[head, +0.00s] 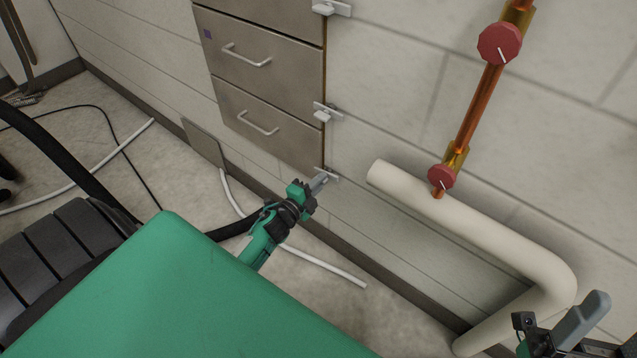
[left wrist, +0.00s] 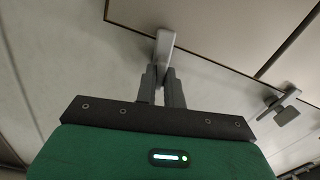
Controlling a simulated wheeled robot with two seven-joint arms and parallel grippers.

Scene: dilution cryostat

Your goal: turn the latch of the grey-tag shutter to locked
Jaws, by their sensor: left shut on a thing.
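My left gripper (head: 319,182) is at the bottom latch (head: 331,175), by the lower right corner of the lowest shutter (head: 280,141) on the wall. In the left wrist view, my left gripper (left wrist: 163,78) has its two fingers shut on the lever of this latch (left wrist: 166,44). The fingers hide the lever's lower end. I cannot make out a grey tag on the lowest shutter. My right gripper (head: 582,318) is at the bottom right corner, away from the shutters. I cannot tell whether its fingers are apart.
Two more latches, the middle one (head: 324,113) and the top one (head: 326,8), sit above along the shutters' right edge. The upper shutter (head: 270,75) has a purple tag (head: 208,34). A white pipe (head: 470,228) and red knobs (head: 499,43) are to the right. Cables lie on the floor.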

